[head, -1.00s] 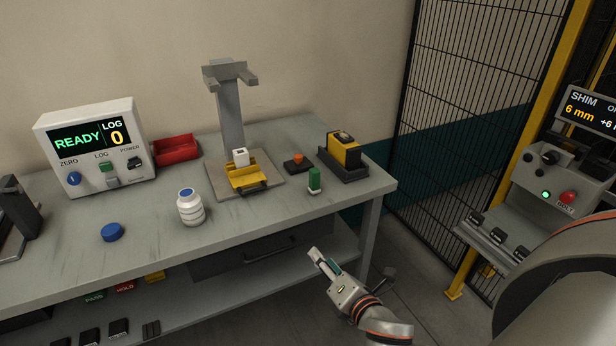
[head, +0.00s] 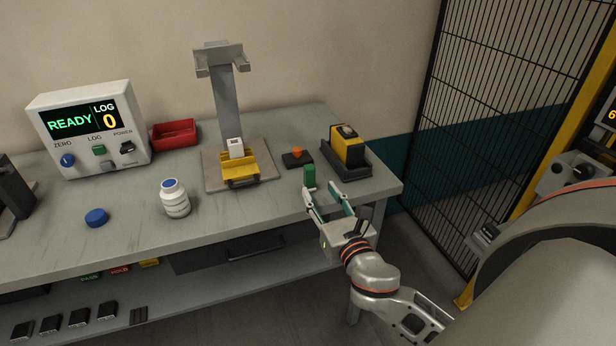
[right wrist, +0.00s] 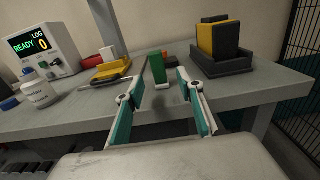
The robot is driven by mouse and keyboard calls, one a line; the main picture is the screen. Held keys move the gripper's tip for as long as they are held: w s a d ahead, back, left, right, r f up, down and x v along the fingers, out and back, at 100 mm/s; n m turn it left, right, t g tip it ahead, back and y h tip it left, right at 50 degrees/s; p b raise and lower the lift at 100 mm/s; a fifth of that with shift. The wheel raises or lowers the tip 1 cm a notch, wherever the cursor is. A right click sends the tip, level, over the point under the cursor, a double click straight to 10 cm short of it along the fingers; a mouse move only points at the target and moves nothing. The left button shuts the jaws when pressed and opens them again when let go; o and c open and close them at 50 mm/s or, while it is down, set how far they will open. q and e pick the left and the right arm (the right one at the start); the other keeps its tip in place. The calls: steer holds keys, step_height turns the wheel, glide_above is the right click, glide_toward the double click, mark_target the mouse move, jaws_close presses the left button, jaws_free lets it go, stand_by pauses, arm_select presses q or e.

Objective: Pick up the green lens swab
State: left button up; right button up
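The green lens swab (head: 309,177) stands upright near the front right edge of the grey workbench. It is a small green block with a pale base. My right gripper (head: 326,194) is open, just in front of the swab at the bench edge. In the right wrist view the swab (right wrist: 158,70) shows beyond and between the two spread fingers (right wrist: 156,87), and nothing is held. The swab's lower part is close behind a fingertip in the head view; I cannot tell whether they touch. My left gripper is not in view.
A yellow and black device in a dark holder (head: 347,150) stands right of the swab. A dark pad with an orange knob (head: 297,158) lies behind it. A grey stand (head: 225,100) with a yellow block, a white bottle (head: 174,198) and a blue cap (head: 96,217) are to the left.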

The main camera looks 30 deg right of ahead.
mark_target(311, 179)
steer(key=shift+a+r+x, duration=0.1)
steer(key=shift+x, duration=1.85)
steer(key=shift+a+r+x, duration=0.1)
steer(key=shift+x, duration=1.85)
jaws_close()
